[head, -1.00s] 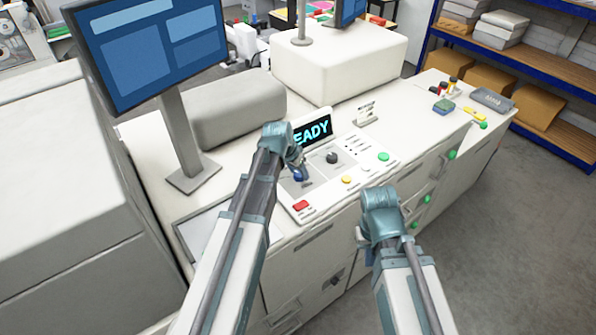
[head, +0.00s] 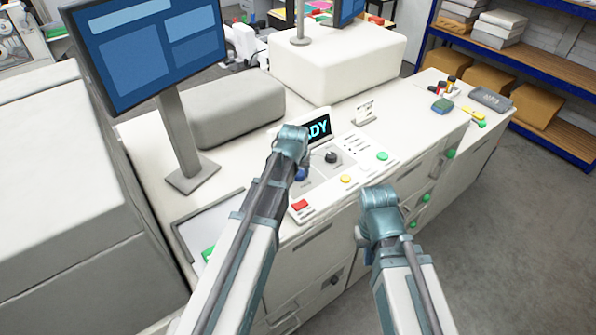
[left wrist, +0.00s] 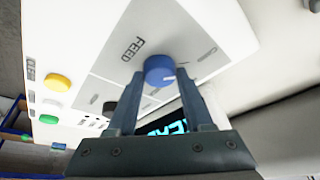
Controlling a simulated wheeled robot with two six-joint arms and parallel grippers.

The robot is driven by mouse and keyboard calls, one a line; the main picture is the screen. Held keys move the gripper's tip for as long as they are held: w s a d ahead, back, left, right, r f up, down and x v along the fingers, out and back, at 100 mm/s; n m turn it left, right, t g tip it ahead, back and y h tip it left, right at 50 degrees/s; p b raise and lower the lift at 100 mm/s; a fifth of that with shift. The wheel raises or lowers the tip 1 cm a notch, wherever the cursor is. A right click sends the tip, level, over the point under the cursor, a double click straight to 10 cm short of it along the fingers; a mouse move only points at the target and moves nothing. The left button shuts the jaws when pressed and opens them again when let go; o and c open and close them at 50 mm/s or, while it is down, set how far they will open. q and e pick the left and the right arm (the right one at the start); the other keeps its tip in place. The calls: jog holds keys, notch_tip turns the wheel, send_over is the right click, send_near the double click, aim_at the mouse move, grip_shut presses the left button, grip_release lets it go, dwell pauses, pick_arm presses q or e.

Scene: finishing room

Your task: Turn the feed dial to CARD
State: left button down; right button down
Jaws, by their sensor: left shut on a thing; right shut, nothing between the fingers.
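The blue feed dial (left wrist: 159,69) sits on the grey panel beside the printed word FEED in the left wrist view. A white pointer line on it points toward the right of that view, on the side of a small label too blurred to read surely. My left gripper (left wrist: 160,88) is shut on the dial, one finger on each side. In the head view the left gripper (head: 301,169) is over the control panel (head: 318,182) and mostly hides the dial. My right gripper (head: 364,245) is shut and empty, in front of the counter.
A black knob (head: 331,157) is right of the feed dial. Red (head: 299,205), yellow (head: 346,179) and green (head: 382,156) buttons are close by on the panel. A display (head: 319,127) stands behind, partly hidden by my left wrist. A monitor (head: 148,50) stands at left.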

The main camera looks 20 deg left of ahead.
dwell(0.3)
pick_arm(q)
jog(key=shift+c, duration=1.5)
grip_release()
jog(key=p+v, duration=1.2)
jog(key=v, duration=0.1)
jog(key=shift+r+p, duration=0.4)
jog(key=shift+s, duration=0.15)
